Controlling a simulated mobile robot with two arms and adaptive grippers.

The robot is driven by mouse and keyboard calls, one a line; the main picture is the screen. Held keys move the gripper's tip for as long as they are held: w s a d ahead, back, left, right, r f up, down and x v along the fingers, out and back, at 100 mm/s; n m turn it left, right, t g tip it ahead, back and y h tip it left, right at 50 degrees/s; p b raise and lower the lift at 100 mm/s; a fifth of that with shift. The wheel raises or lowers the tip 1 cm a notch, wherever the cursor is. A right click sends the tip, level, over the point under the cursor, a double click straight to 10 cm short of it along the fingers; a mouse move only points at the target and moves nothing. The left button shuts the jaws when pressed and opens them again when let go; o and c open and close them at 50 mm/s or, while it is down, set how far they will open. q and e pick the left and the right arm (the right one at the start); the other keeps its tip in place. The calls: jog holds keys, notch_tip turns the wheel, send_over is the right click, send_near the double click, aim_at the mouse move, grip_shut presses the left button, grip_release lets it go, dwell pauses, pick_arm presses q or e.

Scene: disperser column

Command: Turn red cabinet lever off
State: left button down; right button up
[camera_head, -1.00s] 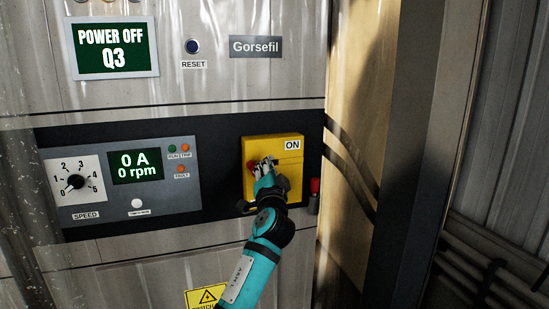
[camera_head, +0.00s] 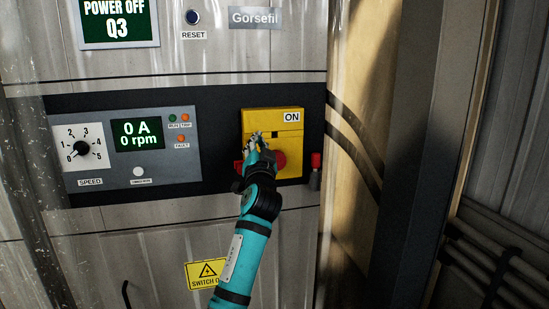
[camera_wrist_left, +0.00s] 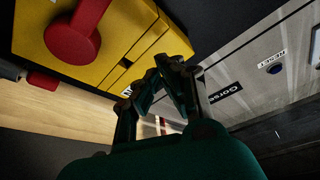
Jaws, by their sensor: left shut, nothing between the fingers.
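The yellow switch box (camera_head: 289,138), labelled ON at its top right, is on the dark cabinet panel. Its red lever (camera_head: 279,160) has a round hub, partly hidden behind my left gripper (camera_head: 257,140); a bit of red also shows left of the gripper. In the left wrist view the red lever (camera_wrist_left: 72,44) shows its hub and a handle running to the top edge, on the yellow box (camera_wrist_left: 120,28). My left gripper (camera_wrist_left: 163,82) is shut and empty, in front of the box and apart from the lever hub. My right gripper is not in view.
A speed panel with a dial (camera_head: 82,148) and a display (camera_head: 137,135) reading 0 A and 0 rpm is on the left. A screen (camera_head: 118,22) reads POWER OFF Q3. A red-topped fitting (camera_head: 316,160) sits right of the box. A metal post (camera_head: 412,150) stands further right.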

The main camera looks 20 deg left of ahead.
pick_arm(q)
jog(key=s+a+f+n+y+b, duration=0.1)
jog(key=a+f+n+b, duration=0.2)
jog(key=b, duration=0.4)
notch_tip(320, 180, down, 2)
jog(key=shift+s+a+f+n+g+y, duration=0.1)
jog(key=shift+s+a+n+g+y, duration=0.2)
jog(key=shift+n+y, duration=0.15)
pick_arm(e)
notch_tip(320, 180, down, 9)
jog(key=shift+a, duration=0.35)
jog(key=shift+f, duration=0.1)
